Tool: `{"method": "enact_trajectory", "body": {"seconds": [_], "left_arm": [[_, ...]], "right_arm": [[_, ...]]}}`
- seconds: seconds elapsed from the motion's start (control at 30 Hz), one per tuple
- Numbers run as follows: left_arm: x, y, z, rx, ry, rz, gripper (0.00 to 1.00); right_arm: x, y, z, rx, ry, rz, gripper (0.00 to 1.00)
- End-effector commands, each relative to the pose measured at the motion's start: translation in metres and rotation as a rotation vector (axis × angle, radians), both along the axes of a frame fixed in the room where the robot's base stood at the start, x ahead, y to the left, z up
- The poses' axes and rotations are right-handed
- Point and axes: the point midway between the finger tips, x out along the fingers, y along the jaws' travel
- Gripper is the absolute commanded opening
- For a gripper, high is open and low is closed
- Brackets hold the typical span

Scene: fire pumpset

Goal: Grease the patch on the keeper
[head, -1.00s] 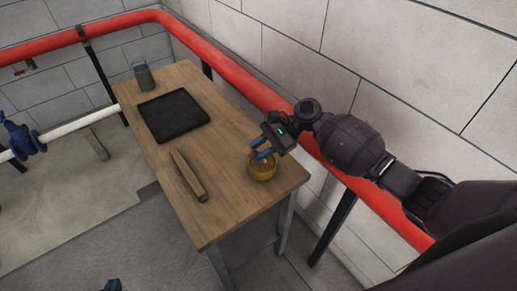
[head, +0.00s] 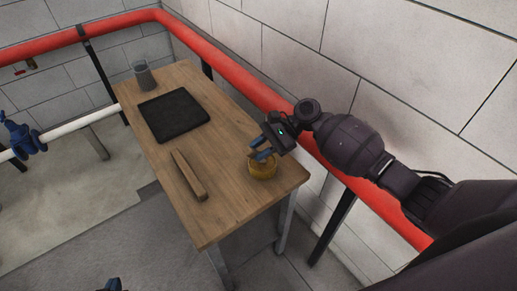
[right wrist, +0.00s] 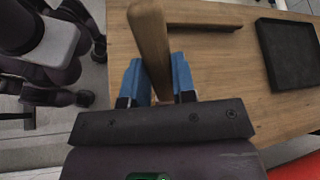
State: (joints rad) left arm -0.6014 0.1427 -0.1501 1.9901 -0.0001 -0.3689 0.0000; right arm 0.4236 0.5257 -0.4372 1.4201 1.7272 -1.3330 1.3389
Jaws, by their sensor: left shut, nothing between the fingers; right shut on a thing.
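My right gripper (head: 262,150) is shut on a wooden handle-like piece (right wrist: 152,45), which stands between its blue fingers in the right wrist view.
The wooden table (head: 225,195) also holds a wooden bar (head: 188,176), a black tray (head: 173,115) and a grey cup (head: 143,76). A red pipe (head: 225,66) runs along the wall behind. A blue valve (head: 22,136) is at the left.

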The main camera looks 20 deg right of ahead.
Motion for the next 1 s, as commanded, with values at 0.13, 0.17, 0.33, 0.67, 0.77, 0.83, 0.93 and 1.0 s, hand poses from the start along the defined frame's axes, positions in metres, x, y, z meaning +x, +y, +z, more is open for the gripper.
{"method": "enact_trajectory", "body": {"seconds": [0.13, 0.17, 0.33, 0.67, 0.77, 0.83, 0.93, 1.0], "left_arm": [[-0.001, 0.0, -0.001, 0.0, 0.002, 0.0, 0.0], [-0.001, 0.0, -0.001, 0.0, 0.002, 0.0, 0.0], [-0.001, 0.0, -0.001, 0.0, 0.002, 0.0, 0.0], [-0.001, 0.0, 0.014, -0.001, 0.001, 0.001, 0.0], [-0.001, 0.0, 0.021, -0.001, 0.001, 0.001, 0.0], [-0.001, 0.0, 0.025, 0.0, 0.001, 0.0, 0.0], [-0.001, 0.0, 0.03, 0.0, 0.002, 0.0, 0.0], [-0.001, 0.0, 0.033, 0.0, 0.002, 0.0, 0.0]], "right_arm": [[-0.001, 0.0, -0.002, -0.002, 0.004, 0.0, 0.01], [-0.001, 0.0, -0.002, -0.002, 0.004, 0.0, 0.01], [-0.001, 0.0, -0.003, -0.003, 0.005, 0.0, 0.01], [-0.001, 0.0, 0.012, -0.002, 0.002, 0.0, 0.01], [0.0, 0.0, 0.018, -0.001, 0.002, 0.0, 0.01], [-0.001, 0.0, 0.022, -0.001, 0.002, 0.0, 0.01], [-0.001, 0.0, 0.027, 0.0, 0.002, 0.0, 0.01], [0.0, 0.0, 0.031, -0.001, 0.001, 0.0, 0.01]]}}
